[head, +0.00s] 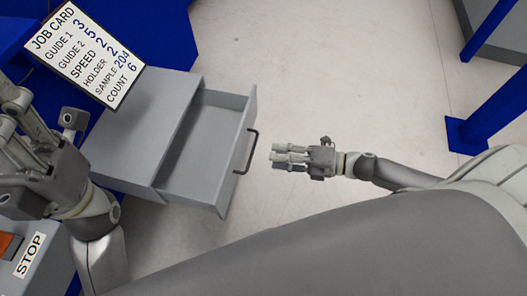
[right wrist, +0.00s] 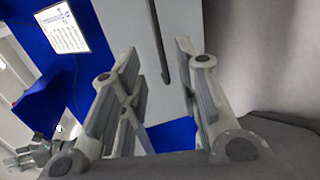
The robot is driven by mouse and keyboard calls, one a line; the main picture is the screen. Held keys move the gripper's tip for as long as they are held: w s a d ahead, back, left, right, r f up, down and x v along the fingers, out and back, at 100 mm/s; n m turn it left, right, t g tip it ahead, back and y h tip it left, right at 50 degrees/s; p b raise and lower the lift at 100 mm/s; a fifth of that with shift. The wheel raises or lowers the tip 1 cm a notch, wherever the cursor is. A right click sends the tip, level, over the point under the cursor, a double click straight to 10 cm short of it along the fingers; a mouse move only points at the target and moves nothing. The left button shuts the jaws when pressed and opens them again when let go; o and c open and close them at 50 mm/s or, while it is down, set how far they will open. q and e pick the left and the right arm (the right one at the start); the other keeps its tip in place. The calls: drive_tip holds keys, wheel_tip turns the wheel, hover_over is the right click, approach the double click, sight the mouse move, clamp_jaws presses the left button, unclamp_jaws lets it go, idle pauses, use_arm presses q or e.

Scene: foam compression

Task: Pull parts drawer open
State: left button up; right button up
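The grey parts drawer (head: 205,150) stands pulled out of its grey cabinet (head: 140,125) in the head view, and the inside that shows is empty. Its dark bar handle (head: 247,152) is on the front panel. My right gripper (head: 277,156) is just to the right of the handle, apart from it, fingers pointing at the drawer front. In the right wrist view my right gripper (right wrist: 157,55) has its fingers spread, with the handle (right wrist: 158,45) seen beyond the gap. My left gripper (head: 48,112) is at the left edge, fingers apart, with nothing seen in it.
A job card (head: 88,50) lies tilted above the cabinet on the blue bench side. A grey box with a STOP label (head: 31,255) is at the lower left. Blue posts (head: 490,90) stand at the right. The pale floor (head: 330,80) beyond the drawer is clear.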

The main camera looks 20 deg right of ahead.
drive_tip(key=v, duration=0.3)
drive_tip(key=shift+s+d, duration=0.1)
idle(0.5)
